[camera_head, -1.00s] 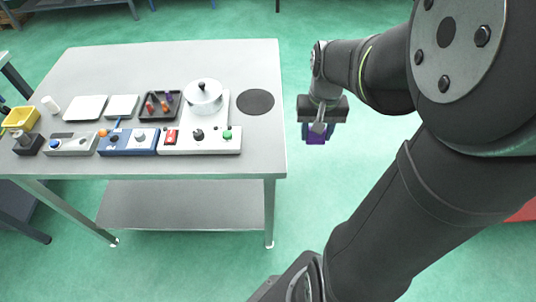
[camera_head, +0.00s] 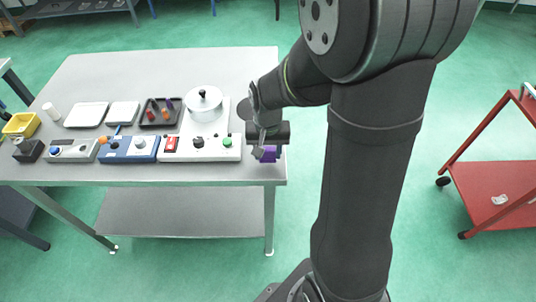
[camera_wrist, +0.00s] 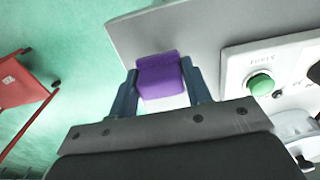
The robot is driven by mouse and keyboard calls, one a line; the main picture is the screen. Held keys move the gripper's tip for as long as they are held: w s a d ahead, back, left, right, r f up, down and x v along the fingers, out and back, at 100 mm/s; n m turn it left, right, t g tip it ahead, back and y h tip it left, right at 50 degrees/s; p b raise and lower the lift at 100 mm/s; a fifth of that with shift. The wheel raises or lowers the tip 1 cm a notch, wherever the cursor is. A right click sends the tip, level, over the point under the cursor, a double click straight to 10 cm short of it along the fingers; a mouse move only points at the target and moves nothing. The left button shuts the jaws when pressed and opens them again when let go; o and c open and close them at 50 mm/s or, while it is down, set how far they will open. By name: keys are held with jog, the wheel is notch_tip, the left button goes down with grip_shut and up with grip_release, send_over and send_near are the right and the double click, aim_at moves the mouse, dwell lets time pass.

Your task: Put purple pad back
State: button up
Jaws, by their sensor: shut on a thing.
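The purple pad (camera_wrist: 160,77) is a small block between the two blue-grey fingers of my gripper (camera_wrist: 160,90) in the wrist view. My gripper is shut on it. In the head view the pad (camera_head: 269,154) hangs below my gripper (camera_head: 267,148), over the front right corner of the grey table (camera_head: 225,70). I cannot tell how high above the table top it is.
Left of my gripper is a white panel (camera_head: 229,154) with a green button (camera_head: 227,141). Behind it stands a white pot (camera_head: 203,98). A black tray (camera_head: 161,112) holds several coloured pieces. A red cart (camera_head: 490,190) stands at right.

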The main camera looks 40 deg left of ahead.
aim_at(268, 149)
jog(key=shift+f, duration=1)
jog(key=shift+f, duration=0.1)
jog(key=o, duration=1)
notch_tip(268, 149, up, 12)
jog(key=shift+r, duration=0.15)
